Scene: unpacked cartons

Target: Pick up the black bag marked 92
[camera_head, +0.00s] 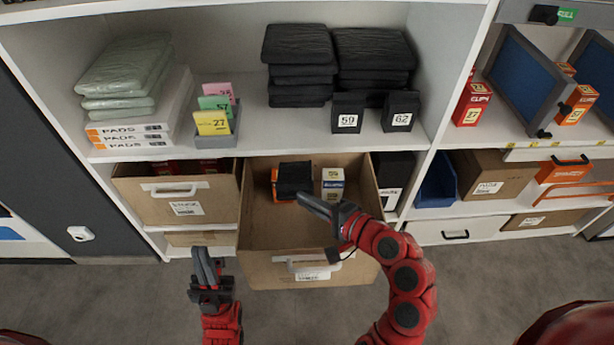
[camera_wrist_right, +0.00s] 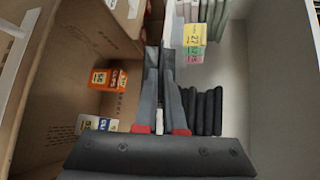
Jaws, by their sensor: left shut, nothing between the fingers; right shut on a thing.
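A black bag (camera_head: 294,178) is at the back of the open drawer, over an orange box; no number on it can be read. My right gripper (camera_head: 304,197) reaches over the drawer from the right, its fingers against the front of the bag. It is shut on what appears to be this bag. My left gripper (camera_head: 203,262) is shut and empty, in front of the cabinet, left of the drawer.
The open drawer (camera_head: 265,235) also holds an orange box (camera_wrist_right: 107,78) and a white-yellow box (camera_head: 333,184). On the shelf above stand bags marked 59 (camera_head: 348,112) and 62 (camera_head: 401,112), black stacks (camera_head: 297,65) and a card holder (camera_head: 215,140).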

